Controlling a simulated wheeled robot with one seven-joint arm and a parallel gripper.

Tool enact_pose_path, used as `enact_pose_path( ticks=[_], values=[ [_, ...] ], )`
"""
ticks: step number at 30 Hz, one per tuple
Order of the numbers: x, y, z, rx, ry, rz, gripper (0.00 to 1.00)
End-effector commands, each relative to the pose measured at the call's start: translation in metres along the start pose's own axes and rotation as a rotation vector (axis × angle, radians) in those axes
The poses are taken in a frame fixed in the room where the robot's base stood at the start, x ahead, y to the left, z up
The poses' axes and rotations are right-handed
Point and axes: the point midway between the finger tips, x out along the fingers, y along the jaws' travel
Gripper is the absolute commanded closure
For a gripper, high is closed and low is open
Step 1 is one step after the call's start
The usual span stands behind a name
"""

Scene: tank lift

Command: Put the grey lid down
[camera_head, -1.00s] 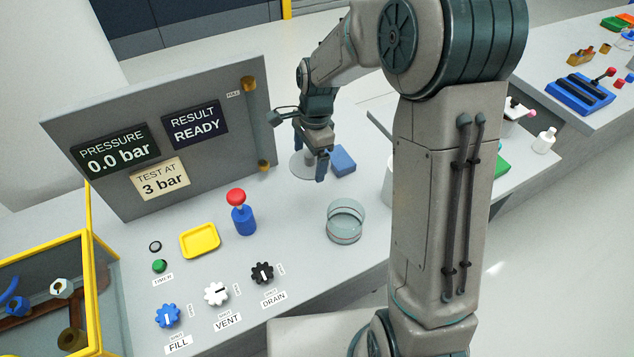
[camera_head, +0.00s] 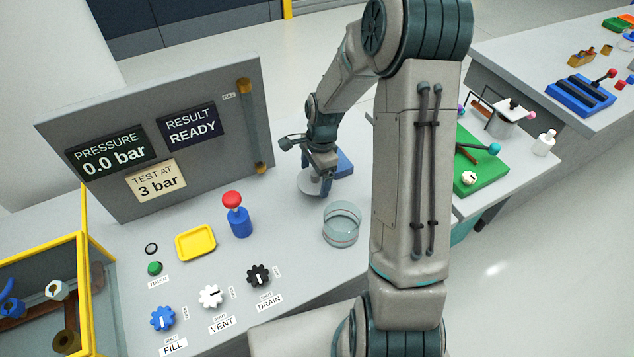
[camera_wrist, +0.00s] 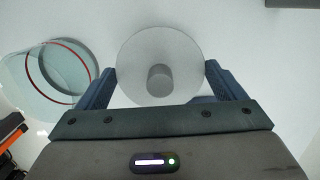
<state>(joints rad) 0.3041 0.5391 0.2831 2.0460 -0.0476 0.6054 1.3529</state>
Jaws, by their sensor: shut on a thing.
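The grey lid (camera_head: 308,183) is a round disc with a short knob. In the head view it is just under my gripper (camera_head: 318,183), low over the bench. In the wrist view the lid (camera_wrist: 135,58) sits between the two fingers of my gripper (camera_wrist: 160,75), with its rim at the fingertips on both sides and its knob towards the camera. My gripper is shut on it. I cannot tell whether the lid touches the bench. The clear glass tank (camera_head: 342,226) stands open to the front right of the lid; the wrist view shows it (camera_wrist: 50,75) with a red ring inside.
A blue post with a red knob (camera_head: 236,215) and a yellow tray (camera_head: 196,243) stand to the left. The grey display panel (camera_head: 70,125) rises behind. The bench (camera_head: 290,235) is bare between post and tank.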

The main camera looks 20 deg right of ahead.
Motion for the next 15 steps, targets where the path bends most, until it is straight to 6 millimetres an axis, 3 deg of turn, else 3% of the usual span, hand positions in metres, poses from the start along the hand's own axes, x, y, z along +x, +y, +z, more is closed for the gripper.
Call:
enact_pose_path(
  ticks=[9,15],
  values=[
    [0.037,0.001,-0.006,0.004,-0.001,0.002,0.32],
    [0.040,0.001,-0.006,0.004,0.000,-0.001,0.32]
  ],
)
